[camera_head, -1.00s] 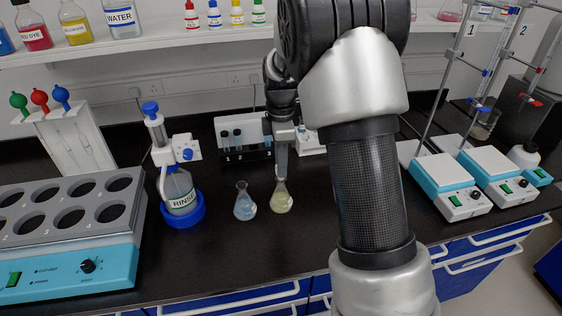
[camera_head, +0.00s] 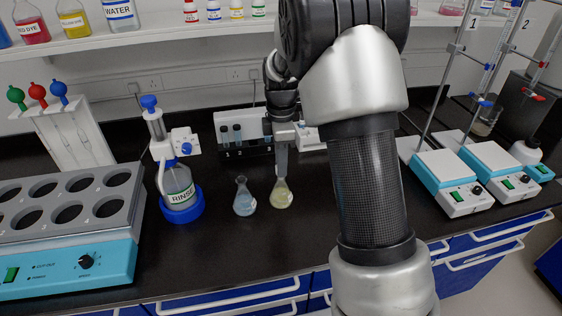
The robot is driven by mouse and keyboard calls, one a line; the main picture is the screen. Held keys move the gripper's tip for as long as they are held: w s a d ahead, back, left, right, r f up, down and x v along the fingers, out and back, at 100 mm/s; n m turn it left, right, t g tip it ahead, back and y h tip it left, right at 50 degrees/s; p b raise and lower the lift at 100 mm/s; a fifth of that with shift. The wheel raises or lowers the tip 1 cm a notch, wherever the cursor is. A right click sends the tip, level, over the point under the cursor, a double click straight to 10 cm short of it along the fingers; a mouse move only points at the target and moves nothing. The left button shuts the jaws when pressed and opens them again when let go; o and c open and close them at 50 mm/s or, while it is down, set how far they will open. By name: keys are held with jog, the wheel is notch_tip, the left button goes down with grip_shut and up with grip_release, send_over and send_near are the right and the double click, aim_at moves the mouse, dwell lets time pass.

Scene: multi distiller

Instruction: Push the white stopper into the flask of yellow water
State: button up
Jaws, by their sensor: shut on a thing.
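The flask of yellow water (camera_head: 281,196) stands upright on the black bench, a small conical glass with pale yellow liquid. My gripper (camera_head: 281,174) points down right over its neck, fingers shut. The white stopper is too small and too hidden by the fingertips to make out; the fingers are closed around it at the flask's mouth. I cannot tell how deep it sits. A similar flask of bluish liquid (camera_head: 244,202) stands just to the left, apart from the gripper.
A grey block with round wells (camera_head: 70,215) fills the left front. A rack with vials (camera_head: 238,138) is behind the flasks. Hotplates (camera_head: 450,183) with stands are at right. The bench in front of the flasks is clear.

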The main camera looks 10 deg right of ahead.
jog(key=o, duration=1.1)
notch_tip(320, 180, up, 18)
jog(key=p, duration=0.1)
jog(key=shift+f, duration=0.25)
jog(key=shift+p, duration=0.3)
jog(key=s+r+m+t+p, duration=0.3)
jog(key=s+r+m, duration=0.55)
jog(key=s, duration=0.45)
jog(key=s+f+m+t+p, duration=0.1)
jog(key=s+m+t+p, duration=0.1)
jog(key=s+m, duration=0.6)
jog(key=s, duration=0.6)
jog(key=shift+m+t+p, duration=0.3)
jog(key=shift+m, duration=0.05)
